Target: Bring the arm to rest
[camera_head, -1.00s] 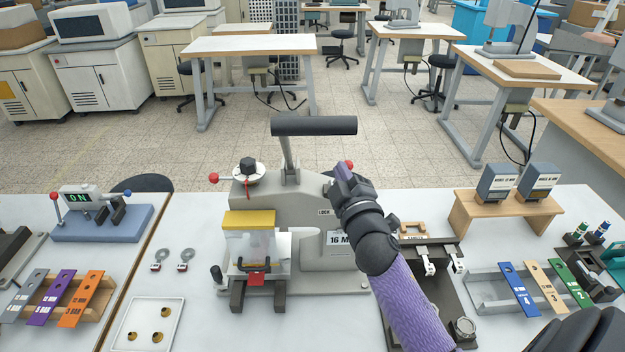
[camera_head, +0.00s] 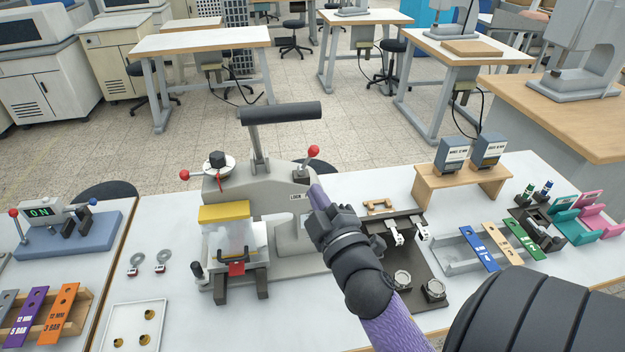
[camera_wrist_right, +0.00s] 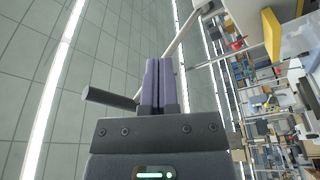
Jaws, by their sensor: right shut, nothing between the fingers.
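My right gripper (camera_head: 318,196) is shut and empty, in front of the right side of the grey stamping press (camera_head: 275,205). Its two purple fingers lie together in the right wrist view (camera_wrist_right: 158,82). In the head view the fingertips are just below a red-knobbed lever (camera_head: 314,152), with a visible gap to the knob. The gripper hides part of the press's right side. The press's long dark handle bar (camera_head: 281,113) stands raised at the back. My left gripper is in neither view.
A yellow-topped clear guard (camera_head: 224,212) is on the press front. Right of my arm are a dark fixture plate (camera_head: 425,262), a wooden stand with two boxes (camera_head: 462,181) and a rack of coloured strips (camera_head: 492,248). A white tray (camera_head: 112,318) lies front left.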

